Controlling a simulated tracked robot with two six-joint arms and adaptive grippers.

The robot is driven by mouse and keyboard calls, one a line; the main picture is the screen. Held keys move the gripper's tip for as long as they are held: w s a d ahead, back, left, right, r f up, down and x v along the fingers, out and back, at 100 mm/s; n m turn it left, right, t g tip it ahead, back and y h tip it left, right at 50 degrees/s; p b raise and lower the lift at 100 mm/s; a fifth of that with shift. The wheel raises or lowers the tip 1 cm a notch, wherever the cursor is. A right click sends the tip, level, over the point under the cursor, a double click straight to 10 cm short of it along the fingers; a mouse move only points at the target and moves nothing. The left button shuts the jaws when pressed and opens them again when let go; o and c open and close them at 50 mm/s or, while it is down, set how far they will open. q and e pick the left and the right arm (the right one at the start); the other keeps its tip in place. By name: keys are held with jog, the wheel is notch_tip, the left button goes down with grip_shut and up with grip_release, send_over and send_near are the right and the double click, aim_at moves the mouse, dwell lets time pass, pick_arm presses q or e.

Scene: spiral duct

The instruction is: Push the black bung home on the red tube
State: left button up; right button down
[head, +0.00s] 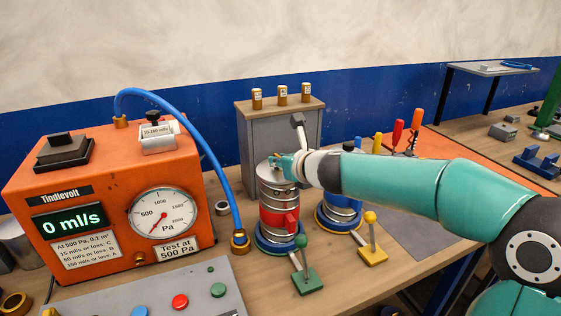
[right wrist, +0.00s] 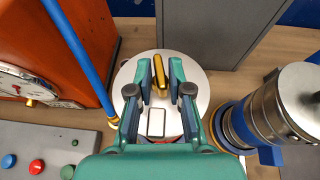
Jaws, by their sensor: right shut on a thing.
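The red tube (head: 277,212) is a silver spiral duct with a red band and red side handle. It stands upright in a blue ring base on the bench. A pale round disc (right wrist: 196,91) with a gold bar handle (right wrist: 160,76) sits at its top. I see no plainly black bung; I cannot tell whether this disc is its top face or how deep it sits. My right gripper (head: 282,163) is over the tube's top, and it also shows in the right wrist view (right wrist: 160,84), shut on the gold handle. My left gripper is not in view.
The orange tester (head: 105,190) reads 0 ml/s, and its blue hose (head: 208,155) runs down close left of the tube. A blue-banded tube (head: 340,208) stands close right. A grey cabinet (head: 262,128) is behind. Green (head: 306,275) and yellow (head: 372,248) levers stand in front.

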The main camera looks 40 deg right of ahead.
jog(key=shift+f, duration=0.2)
jog(key=c, duration=1)
grip_release()
jog(key=shift+s+r, duration=0.1)
jog(key=v, duration=1.1)
jog(key=shift+s, duration=0.4)
